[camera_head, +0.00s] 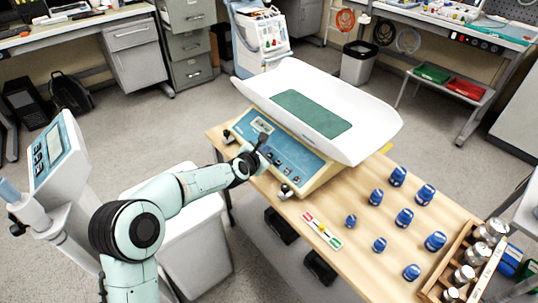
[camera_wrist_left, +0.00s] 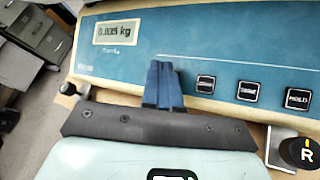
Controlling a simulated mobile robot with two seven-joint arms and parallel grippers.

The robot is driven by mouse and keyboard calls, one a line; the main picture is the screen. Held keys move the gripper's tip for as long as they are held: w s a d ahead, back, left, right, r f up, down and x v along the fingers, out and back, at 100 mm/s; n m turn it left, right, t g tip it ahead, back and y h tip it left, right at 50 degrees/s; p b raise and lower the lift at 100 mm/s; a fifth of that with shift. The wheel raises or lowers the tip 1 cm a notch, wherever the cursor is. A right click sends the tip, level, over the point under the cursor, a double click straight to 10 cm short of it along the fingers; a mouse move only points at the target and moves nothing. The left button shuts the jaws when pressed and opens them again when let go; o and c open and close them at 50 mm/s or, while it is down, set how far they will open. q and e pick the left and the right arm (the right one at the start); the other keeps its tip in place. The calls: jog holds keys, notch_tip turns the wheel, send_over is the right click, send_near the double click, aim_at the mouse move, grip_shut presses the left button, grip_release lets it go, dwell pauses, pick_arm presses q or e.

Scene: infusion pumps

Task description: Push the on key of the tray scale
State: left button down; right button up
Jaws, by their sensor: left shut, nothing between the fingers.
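The tray scale (camera_head: 372,138) stands on a wooden table, with a white curved pan and a green mat on top. Its blue front panel (camera_wrist_left: 215,40) has a display (camera_wrist_left: 117,32) lit with a reading in kg, which looks like 0.035. Dark square keys sit to the right: one with a blurred label (camera_wrist_left: 206,83), a middle one (camera_wrist_left: 247,91) and one marked HOLD (camera_wrist_left: 297,99). My left gripper (camera_head: 263,138) is shut and empty over the panel. Its blue fingertips (camera_wrist_left: 163,68) are just left of the blurred key; I cannot tell whether they touch the panel.
Several blue-capped weights (camera_head: 404,217) and a wooden rack with jars (camera_head: 447,270) stand on the table's right part. A colored level strip (camera_head: 322,230) lies near the front edge. A black knob marked R (camera_wrist_left: 303,153) is below the keys.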

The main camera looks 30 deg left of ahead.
pick_arm(q)
jog(key=shift+s+a+r+p, duration=0.15)
jog(key=shift+s+r+p, duration=0.15)
jog(key=shift+r, duration=0.6)
jog(key=shift+s+a+r+p, duration=0.1)
jog(key=shift+s+r+p, duration=0.25)
jog(key=shift+r, duration=0.6)
jog(key=shift+s+a+r+p, duration=0.15)
jog(key=shift+s+r, duration=0.25)
jog(key=shift+r, duration=0.5)
pick_arm(e)
jog(key=shift+s+a+r, duration=0.1)
jog(key=shift+s+r, duration=0.15)
jog(key=shift+r, duration=0.7)
